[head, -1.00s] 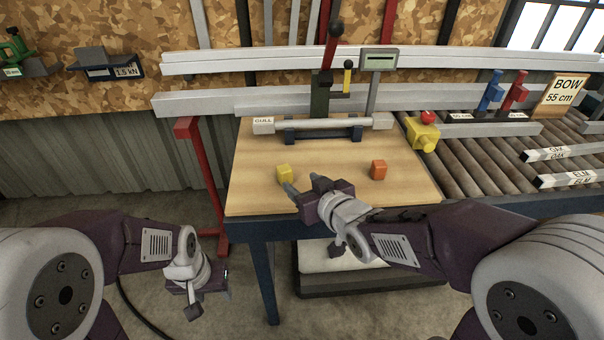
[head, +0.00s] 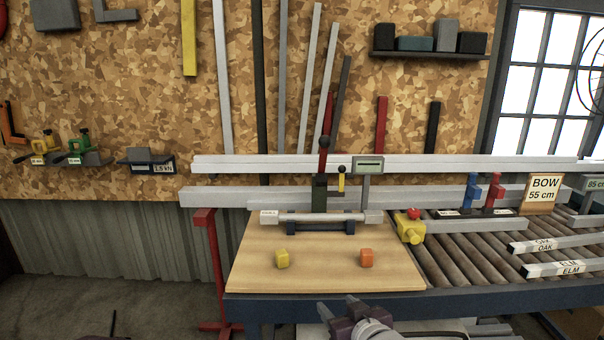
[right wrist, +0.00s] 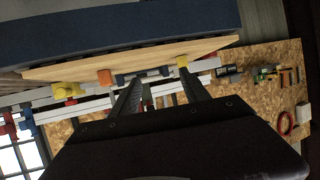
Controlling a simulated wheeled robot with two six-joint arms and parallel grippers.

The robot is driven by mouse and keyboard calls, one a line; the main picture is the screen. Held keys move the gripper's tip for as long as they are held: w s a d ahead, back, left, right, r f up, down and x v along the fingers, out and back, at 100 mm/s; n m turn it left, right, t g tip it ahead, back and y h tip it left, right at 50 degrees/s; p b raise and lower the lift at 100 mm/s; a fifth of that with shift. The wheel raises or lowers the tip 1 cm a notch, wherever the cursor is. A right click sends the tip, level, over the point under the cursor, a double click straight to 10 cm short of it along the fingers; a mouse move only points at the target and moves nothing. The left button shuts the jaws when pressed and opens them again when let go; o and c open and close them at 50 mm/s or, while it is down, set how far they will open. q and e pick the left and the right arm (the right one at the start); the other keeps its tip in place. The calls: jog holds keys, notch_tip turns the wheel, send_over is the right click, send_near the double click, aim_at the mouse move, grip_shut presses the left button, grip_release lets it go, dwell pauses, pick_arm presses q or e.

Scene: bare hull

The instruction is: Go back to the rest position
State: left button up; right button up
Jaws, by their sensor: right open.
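My right gripper (head: 340,311) is low in the head view, in front of the table's front edge and below the wooden board (head: 330,279). It is open, with nothing between its fingers (right wrist: 160,92) in the right wrist view. On the board stand a yellow cube (head: 281,258) and an orange cube (head: 366,258), apart from each other and from the gripper. Both cubes also show in the right wrist view, the yellow one (right wrist: 182,61) and the orange one (right wrist: 104,76).
A grey bar in a dark cradle (head: 320,218) stands at the board's back. A roller conveyor (head: 455,262) with labelled bars is at the right, a yellow block with a red knob (head: 410,231) beside the board. A red stand (head: 214,265) is at the left. Floor there is clear.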

jog(key=s+d+f+m+g+h, duration=0.3)
jog(key=s+d+f+g, duration=0.1)
jog(key=d+f, duration=0.5)
jog(key=s+f+g, duration=0.7)
jog(key=s, duration=0.6)
pick_arm(q)
notch_tip(320, 180, up, 15)
jog(key=p, duration=1.5)
jog(key=shift+w+a+r+p, duration=0.15)
jog(key=shift+w+p, duration=0.15)
jog(key=shift+w, duration=0.05)
pick_arm(e)
notch_tip(320, 180, up, 15)
jog(key=shift+d+r+m+h, duration=0.15)
jog(key=shift+d+m+h, duration=0.05)
jog(key=shift+m+h, duration=0.1)
